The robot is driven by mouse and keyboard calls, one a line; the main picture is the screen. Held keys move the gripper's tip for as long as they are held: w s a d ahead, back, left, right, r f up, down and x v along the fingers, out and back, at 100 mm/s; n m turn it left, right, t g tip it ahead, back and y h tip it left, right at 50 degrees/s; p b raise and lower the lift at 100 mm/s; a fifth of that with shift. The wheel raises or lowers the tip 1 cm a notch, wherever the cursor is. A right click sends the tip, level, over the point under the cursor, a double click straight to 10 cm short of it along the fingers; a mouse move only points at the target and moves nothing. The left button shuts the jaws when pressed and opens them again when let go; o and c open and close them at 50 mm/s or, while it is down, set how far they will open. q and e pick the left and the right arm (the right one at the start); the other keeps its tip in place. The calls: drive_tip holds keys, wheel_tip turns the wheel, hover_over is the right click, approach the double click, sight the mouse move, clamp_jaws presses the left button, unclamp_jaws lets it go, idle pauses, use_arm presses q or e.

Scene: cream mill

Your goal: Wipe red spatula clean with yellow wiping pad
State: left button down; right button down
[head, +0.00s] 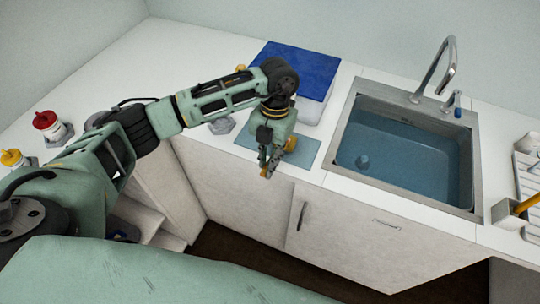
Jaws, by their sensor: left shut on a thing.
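My left gripper (268,171) hangs fingers down at the front edge of the counter, by the blue-grey mat (308,152). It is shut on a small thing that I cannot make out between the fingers. A small yellow-orange thing (291,144) shows just right of the gripper, over the mat. It may be the yellow wiping pad, but I cannot tell whether it touches the fingers. I cannot make out a red spatula. My right gripper is not in view.
A sink (405,150) with bluish water and a tall tap (445,68) is right of the mat. A blue-topped white box (312,103) stands behind it. Red-capped (46,121) and yellow-capped (12,158) bottles stand far left. A container with an orange-handled tool (526,205) is far right.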

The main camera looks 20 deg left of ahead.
use_arm(q)
drive_tip(key=shift+w+f+b, duration=0.1)
drive_tip(key=shift+w+b, duration=0.15)
drive_tip(key=shift+b, duration=0.15)
drive_tip(key=shift+w+b, duration=0.3)
drive_tip(key=shift+w, duration=0.15)
drive_tip(key=shift+s+p, duration=0.4)
drive_tip(key=shift+s, duration=0.4)
drive_tip(key=shift+w+b, duration=0.65)
drive_tip(key=shift+w, duration=0.15)
drive_tip(key=shift+r, duration=0.2)
drive_tip(key=shift+s+p+v, duration=0.2)
drive_tip(key=shift+p+v, duration=0.4)
drive_tip(key=shift+v, duration=0.35)
drive_tip(key=shift+s+p+v, duration=0.25)
drive_tip(key=shift+p+v, duration=0.4)
drive_tip(key=shift+v, duration=0.3)
drive_tip(key=shift+s+p+v, duration=0.2)
drive_tip(key=shift+p+v, duration=0.4)
drive_tip(key=shift+v, duration=0.35)
drive_tip(key=shift+r, duration=0.1)
